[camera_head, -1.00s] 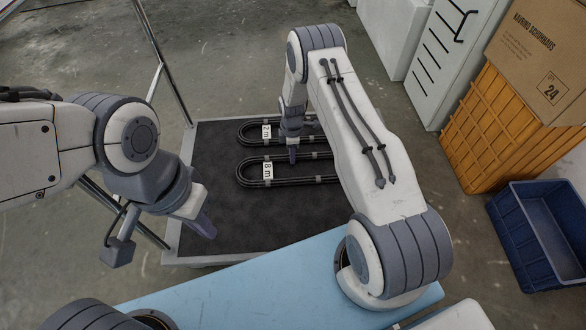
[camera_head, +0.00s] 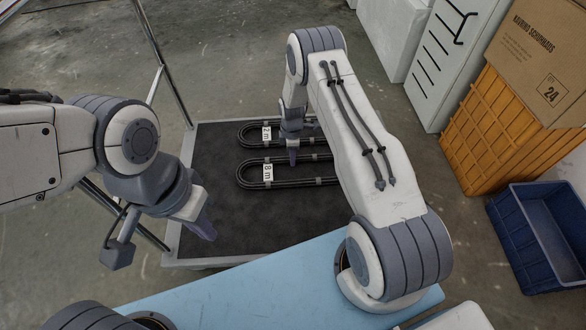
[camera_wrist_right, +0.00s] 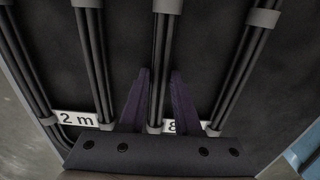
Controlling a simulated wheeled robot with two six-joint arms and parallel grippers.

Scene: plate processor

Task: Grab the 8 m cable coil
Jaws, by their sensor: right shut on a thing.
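The 8 m cable coil (camera_head: 268,183) is a flat black loop with grey clips and a white "8 m" label, lying on the dark top of a cart (camera_head: 215,215). The right end of the loop is hidden behind my right arm. My right gripper (camera_head: 293,158) reaches down onto the loop's far strand. In the right wrist view its purple fingers (camera_wrist_right: 159,75) stand on both sides of that strand (camera_wrist_right: 161,45), shut on it. My left gripper (camera_head: 204,226) hangs empty over the cart's near left part, away from the coil; its opening cannot be told.
The 2 m coil (camera_head: 250,133) lies just behind the 8 m coil, close to my right gripper. A light blue surface (camera_head: 235,280) is in front of the cart. An orange crate (camera_head: 482,130), a cardboard box (camera_head: 535,60) and a blue bin (camera_head: 540,235) stand at the right.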

